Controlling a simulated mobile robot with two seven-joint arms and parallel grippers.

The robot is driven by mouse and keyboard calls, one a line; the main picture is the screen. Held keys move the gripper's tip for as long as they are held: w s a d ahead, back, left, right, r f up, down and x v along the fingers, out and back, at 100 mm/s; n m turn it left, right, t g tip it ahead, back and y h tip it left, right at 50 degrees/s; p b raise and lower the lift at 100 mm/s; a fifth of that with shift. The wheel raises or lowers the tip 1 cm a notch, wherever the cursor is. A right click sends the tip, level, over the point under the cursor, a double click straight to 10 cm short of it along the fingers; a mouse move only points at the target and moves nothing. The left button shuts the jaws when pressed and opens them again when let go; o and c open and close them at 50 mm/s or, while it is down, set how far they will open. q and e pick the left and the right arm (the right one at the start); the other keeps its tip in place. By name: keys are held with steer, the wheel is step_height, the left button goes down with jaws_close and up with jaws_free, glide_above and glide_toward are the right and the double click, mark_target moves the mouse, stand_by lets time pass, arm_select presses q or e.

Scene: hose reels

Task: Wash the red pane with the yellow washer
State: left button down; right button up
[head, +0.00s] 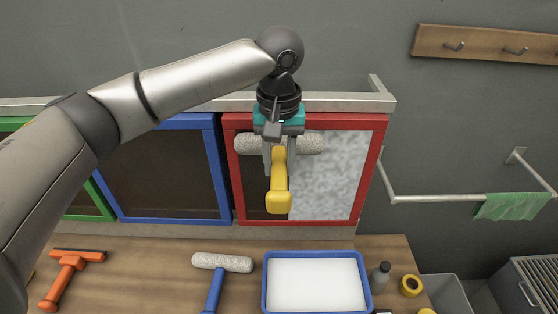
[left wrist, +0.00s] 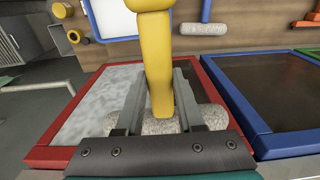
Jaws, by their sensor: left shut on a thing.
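The red-framed pane (head: 341,180) stands upright behind the bench. A mottled whitish film covers its right part in the head view; its left strip is dark. The left wrist view shows the same pane (left wrist: 85,110) mirrored, whitish on the left. My left gripper (head: 278,157) is shut on the yellow washer (head: 279,190), gripping its handle, which also shows in the left wrist view (left wrist: 157,60). The washer's pale fuzzy sleeve lies crosswise at the pane's upper left, on or very close to the surface; exact contact cannot be told. My right gripper is not in view.
A blue-framed pane (head: 165,175) stands just left, a green-framed one beyond. A rail with green cloth (head: 510,206) is right.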

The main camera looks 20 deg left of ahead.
arm_select(q)
steer(key=shift+w, duration=0.1)
stand_by(0.5)
steer(key=shift+f+p, duration=0.25)
steer(key=shift+p, duration=0.1)
step_height(320, 180, down, 27)
steer(key=b, duration=0.2)
stand_by(3.1)
